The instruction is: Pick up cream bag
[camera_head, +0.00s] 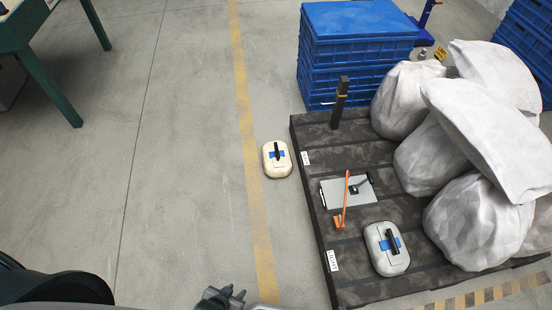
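The cream bag (269,164) is a small rounded case with a dark handle and a blue patch on top. It lies on the concrete floor just left of the dark pallet, beside the yellow line. My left gripper (222,297) shows only in part at the bottom edge, well below the bag and apart from it. Nothing shows between its fingers, but the frame cuts it off and its opening is unclear. My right gripper is not in view.
A similar pale grey bag (381,262) lies on the dark pallet (375,211), with a grey case (334,195), an orange tool (342,210) and large white sacks (475,225). Blue crates (345,48) stand behind. A green table (48,85) is far left. The floor left is clear.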

